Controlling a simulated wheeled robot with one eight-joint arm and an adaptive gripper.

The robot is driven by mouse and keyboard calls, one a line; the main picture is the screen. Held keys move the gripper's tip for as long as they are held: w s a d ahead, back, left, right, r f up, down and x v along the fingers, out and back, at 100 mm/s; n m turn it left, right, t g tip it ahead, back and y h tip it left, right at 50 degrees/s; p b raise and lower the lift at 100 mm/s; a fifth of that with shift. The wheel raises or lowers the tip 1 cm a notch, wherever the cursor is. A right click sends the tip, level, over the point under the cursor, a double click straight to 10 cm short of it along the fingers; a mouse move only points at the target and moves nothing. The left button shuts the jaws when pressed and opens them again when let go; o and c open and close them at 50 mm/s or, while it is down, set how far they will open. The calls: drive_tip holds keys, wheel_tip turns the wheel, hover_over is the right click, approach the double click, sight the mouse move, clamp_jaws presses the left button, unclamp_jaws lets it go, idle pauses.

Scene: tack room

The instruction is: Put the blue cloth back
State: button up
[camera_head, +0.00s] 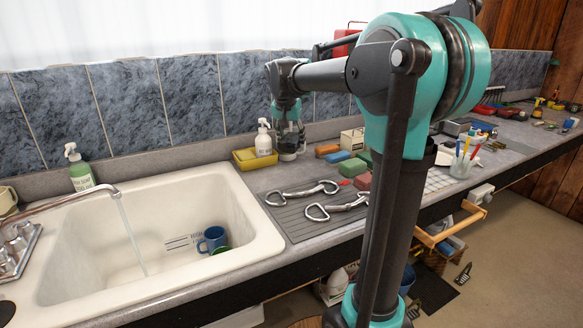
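I cannot make out a blue cloth for certain. A small blue item (450,246), too small to name, shows below the counter's front edge at the right. My gripper (289,152) points down over the back of the counter, just right of a white pump bottle. Its fingers are small and partly lost against the wall and counter, so I cannot tell whether they are open or hold anything. My arm stands in front of the counter's middle and hides part of it.
A white sink (240,240) with running water holds a blue mug (212,238). Metal bits lie on a ribbed mat (300,228). The white pump bottle (263,139) stands in a yellow tray (246,163). Coloured blocks (352,168) sit behind the mat. A wooden rail (455,226) juts from the counter front.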

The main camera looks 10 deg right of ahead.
sight(293, 173)
wheel_tip(293, 173, down, 10)
drive_tip(key=shift+f, duration=0.1)
idle(0.4)
drive_tip(key=shift+f, duration=0.15)
drive_tip(key=o, duration=1.3)
drive_tip(key=shift+c, duration=0.2)
drive_tip(key=v, duration=1.7)
drive_tip(key=shift+a+r, duration=0.25)
